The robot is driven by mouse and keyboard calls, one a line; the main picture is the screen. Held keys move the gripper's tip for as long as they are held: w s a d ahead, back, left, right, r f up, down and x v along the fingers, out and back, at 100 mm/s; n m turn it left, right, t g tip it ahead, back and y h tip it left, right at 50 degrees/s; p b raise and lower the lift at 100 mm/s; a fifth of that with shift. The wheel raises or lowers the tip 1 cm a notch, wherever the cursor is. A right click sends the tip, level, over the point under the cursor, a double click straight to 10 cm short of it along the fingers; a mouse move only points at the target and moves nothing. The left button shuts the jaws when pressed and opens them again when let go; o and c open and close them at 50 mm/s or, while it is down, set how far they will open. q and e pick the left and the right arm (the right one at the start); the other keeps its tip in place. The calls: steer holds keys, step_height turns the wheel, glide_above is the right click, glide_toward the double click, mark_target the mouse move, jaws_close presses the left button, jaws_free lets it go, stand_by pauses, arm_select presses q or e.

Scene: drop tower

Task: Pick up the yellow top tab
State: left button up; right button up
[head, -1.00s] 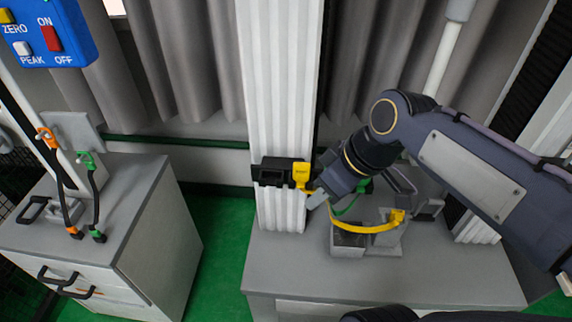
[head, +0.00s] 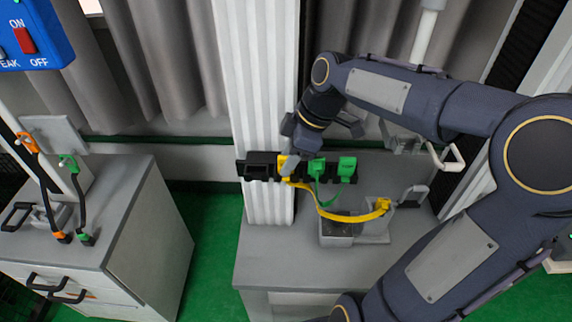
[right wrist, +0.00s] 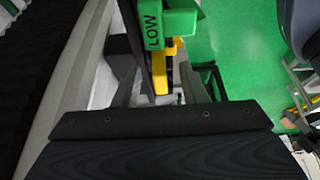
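The yellow top tab (head: 283,168) sits at a black holder (head: 262,167) on the white ribbed column. A yellow strap (head: 350,214) runs from it down to a yellow end on the grey bench fixture. My right gripper (head: 291,164) is at the tab, partly covering it. In the right wrist view the yellow tab (right wrist: 160,78) shows between the two separated fingers (right wrist: 160,88), with a gap at the sides, so the gripper looks open. Whether a finger touches the tab is unclear. My left gripper is out of view.
Green tabs (head: 346,169) sit to the right on the same holder. A green block marked LOW (right wrist: 172,25) is close beyond the fingers. The grey bench (head: 270,262) has bare surface. A cabinet (head: 130,225) stands at left below a blue switch box (head: 30,40).

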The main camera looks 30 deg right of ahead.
jaws_close()
stand_by(1.4)
